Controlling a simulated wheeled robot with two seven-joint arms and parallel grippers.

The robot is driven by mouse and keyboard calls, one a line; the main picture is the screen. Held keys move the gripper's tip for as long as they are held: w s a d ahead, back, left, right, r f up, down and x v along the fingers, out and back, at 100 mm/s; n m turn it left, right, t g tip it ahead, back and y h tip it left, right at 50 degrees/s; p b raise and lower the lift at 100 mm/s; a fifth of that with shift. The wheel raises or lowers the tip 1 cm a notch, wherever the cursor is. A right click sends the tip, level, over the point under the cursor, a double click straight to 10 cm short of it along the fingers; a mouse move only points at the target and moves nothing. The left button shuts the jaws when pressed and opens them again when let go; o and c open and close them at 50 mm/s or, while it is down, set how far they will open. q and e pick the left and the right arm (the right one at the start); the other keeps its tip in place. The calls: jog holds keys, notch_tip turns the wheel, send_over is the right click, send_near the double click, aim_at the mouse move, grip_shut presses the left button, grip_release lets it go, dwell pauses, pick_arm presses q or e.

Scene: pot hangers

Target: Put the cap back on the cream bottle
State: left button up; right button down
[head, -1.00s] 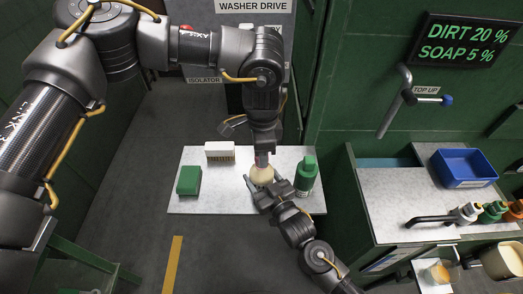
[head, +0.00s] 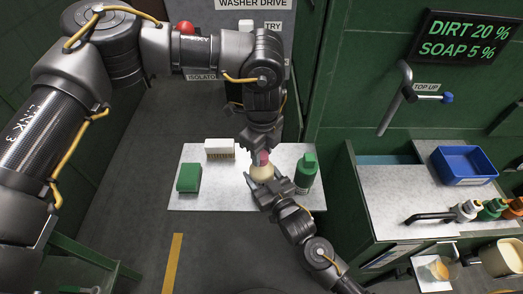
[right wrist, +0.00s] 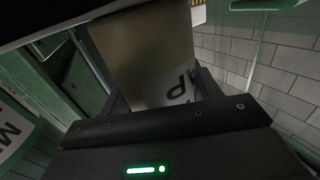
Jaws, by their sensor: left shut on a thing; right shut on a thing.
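The cream bottle (head: 262,173) stands over the front middle of the pale table. My right gripper (head: 264,184) is shut on its body from the front right. In the right wrist view the bottle (right wrist: 140,55) fills the space between the fingers, with dark printed letters on it. A reddish-pink cap (head: 263,158) shows right above the bottle, under my left gripper (head: 263,151). My left gripper points down and is shut on the cap. The cap is at the bottle's top; whether it is seated on the neck or just above it I cannot tell.
A green bottle (head: 307,172) stands close to the right of the cream bottle. A green block (head: 189,178) and a white brush (head: 219,148) lie on the left of the table (head: 225,200). A counter with a blue tray (head: 464,166) is further right.

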pick_arm(q)
jog(key=m, duration=0.7)
jog(key=shift+m, duration=0.3)
jog(key=m, duration=0.4)
jog(key=shift+m, duration=0.3)
jog(key=m, duration=0.5)
jog(key=shift+a, duration=0.1)
jog(key=m, duration=1.7)
jog(key=shift+w, duration=0.1)
jog(key=m, duration=1)
jog(key=shift+f, duration=0.1)
jog(key=o, duration=1)
jog(key=shift+c, duration=0.2)
